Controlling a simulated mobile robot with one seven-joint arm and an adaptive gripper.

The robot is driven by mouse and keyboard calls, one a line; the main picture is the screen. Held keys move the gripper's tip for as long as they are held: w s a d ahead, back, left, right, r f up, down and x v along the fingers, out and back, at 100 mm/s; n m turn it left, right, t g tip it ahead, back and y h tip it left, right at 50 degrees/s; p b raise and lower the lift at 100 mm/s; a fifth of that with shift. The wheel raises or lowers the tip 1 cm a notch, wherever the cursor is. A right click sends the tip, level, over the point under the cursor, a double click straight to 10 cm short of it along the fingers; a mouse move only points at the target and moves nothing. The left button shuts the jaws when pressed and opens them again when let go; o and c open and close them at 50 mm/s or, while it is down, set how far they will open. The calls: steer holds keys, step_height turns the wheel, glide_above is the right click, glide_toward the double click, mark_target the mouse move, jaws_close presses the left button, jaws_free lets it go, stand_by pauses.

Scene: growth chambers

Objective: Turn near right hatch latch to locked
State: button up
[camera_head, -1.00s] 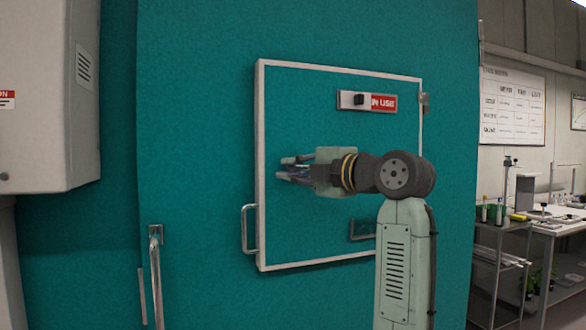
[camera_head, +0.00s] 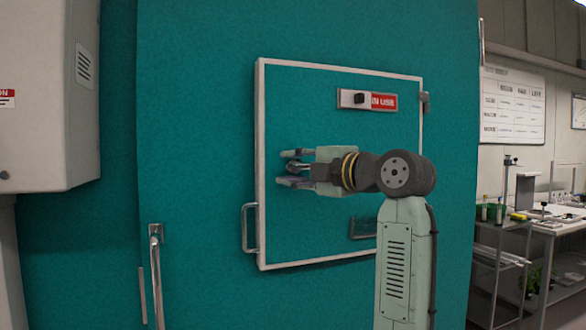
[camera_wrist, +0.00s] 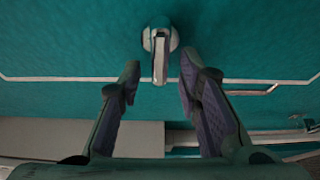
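The latch (camera_wrist: 160,50) is silvery, with a round base on a teal surface and a lever pointing down in the wrist view. Its lever end crosses a pale frame line. My gripper (camera_wrist: 158,80) is open in that view, with one finger either side of the lever's lower end; I see no clear contact. In the head view, my gripper (camera_head: 293,168) points left in front of the teal hatch (camera_head: 310,105).
The hatch has a pale frame, a handle (camera_head: 248,228) at its left edge and a red "IN USE" sign (camera_head: 384,102) beside a black knob (camera_head: 359,99). A grey cabinet (camera_head: 45,110) stands at left. A bench (camera_head: 545,225) with lab items is at right.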

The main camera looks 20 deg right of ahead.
steer(key=v, duration=1.2)
steer(key=shift+s+d, duration=0.1)
